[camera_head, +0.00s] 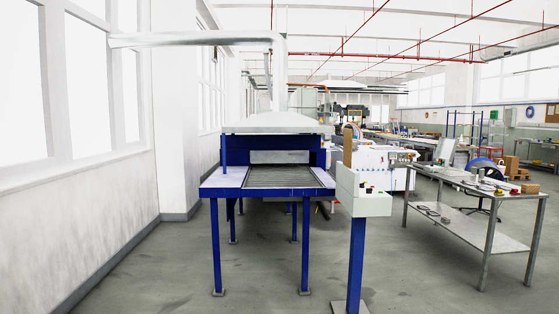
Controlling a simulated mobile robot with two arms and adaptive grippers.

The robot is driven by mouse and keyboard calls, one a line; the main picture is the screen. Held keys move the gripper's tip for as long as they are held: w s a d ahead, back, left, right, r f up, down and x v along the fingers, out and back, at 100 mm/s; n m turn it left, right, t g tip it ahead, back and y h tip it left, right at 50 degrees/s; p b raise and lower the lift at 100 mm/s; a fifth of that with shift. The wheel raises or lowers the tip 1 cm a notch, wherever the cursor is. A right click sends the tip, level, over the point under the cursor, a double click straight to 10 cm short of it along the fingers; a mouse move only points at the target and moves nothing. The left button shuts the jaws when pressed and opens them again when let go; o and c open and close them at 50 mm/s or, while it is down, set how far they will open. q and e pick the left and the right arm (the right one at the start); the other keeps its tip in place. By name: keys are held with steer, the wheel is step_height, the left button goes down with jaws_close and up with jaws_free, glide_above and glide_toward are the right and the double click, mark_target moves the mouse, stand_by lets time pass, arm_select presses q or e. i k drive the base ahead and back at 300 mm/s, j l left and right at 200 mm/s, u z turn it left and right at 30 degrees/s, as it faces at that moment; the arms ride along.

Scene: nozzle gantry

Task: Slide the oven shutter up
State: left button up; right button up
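The oven (236,150) stands ahead near the middle of the view, with a blue frame, a pale hood (277,124) and a silver duct rising from it. The front opening has a light grey panel (280,157) across it, which looks like the shutter. The exact position of its lower edge is hard to tell at this distance. A conveyor bed (283,177) on blue legs runs out of the opening toward me. Neither of my grippers is in view.
A control box (364,203) on a blue post stands at the conveyor's front right. A metal worktable (462,237) with small items stands further right. A white wall with windows runs along the left. The floor (160,275) in front and left is clear.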

mark_target(263, 156)
steer(key=i+l+z, duration=0.85)
steer(key=i, duration=0.25)
steer(key=i+l+z, duration=0.1)
steer(key=i+z, duration=0.15)
steer(key=i, duration=0.95)
steer(key=i+j+z, duration=0.1)
steer(key=i+z, duration=0.15)
steer(key=i, duration=0.9)
steer(key=i+u, duration=0.15)
steer(key=i, duration=0.4)
steer(key=i+u, duration=0.15)
steer(key=i, duration=0.35)
steer(key=i+l+u, duration=0.15)
steer(key=i, duration=0.4)
steer(key=i+l+u, duration=0.1)
steer(key=i+l, duration=0.15)
steer(key=i, duration=0.25)
steer(key=i+l+u, duration=0.15)
steer(key=i, duration=0.4)
steer(key=l, duration=0.05)
